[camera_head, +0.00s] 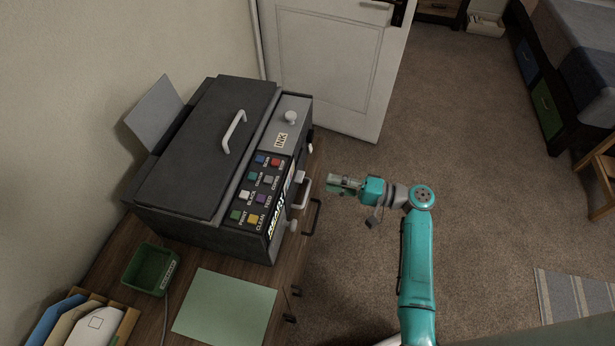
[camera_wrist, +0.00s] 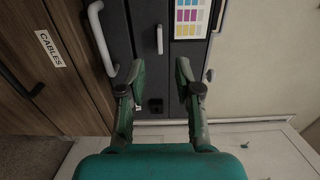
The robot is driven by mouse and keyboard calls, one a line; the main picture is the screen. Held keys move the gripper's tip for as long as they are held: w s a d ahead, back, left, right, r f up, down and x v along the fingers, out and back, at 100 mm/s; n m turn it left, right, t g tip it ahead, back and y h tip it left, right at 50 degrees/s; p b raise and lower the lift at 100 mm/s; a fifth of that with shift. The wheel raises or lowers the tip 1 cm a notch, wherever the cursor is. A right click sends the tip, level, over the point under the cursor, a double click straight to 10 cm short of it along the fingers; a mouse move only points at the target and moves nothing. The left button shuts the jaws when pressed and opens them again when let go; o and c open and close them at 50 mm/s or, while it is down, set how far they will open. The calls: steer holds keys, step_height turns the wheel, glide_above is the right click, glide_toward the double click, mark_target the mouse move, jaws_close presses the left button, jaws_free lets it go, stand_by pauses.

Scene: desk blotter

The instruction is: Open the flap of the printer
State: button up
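The dark grey printer (camera_head: 200,190) stands on the wooden desk. Its large closed top lid (camera_head: 215,130) has a white bar handle (camera_head: 233,131). A grey panel marked INK (camera_head: 294,108) with a round knob (camera_head: 291,117) is at its far end. A light handle (camera_head: 301,190) sits on its front face. My gripper (camera_head: 338,183) is to the right of that face, apart from it. In the wrist view, my gripper (camera_wrist: 157,78) is open and empty before the dark printer front. A curved white handle (camera_wrist: 99,38) and a shorter straight one (camera_wrist: 159,39) show there. No panel looks open.
A green tray (camera_head: 150,268), a green sheet (camera_head: 224,306) and an envelope holder (camera_head: 95,320) are at the near side. A dark handle (camera_head: 313,216) juts from the desk front. A white door (camera_head: 330,60) stands behind.

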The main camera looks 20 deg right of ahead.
mark_target(299, 179)
steer(key=x, duration=0.7)
steer(key=shift+w+a, duration=0.2)
steer(key=shift+a, duration=0.1)
jaws_close()
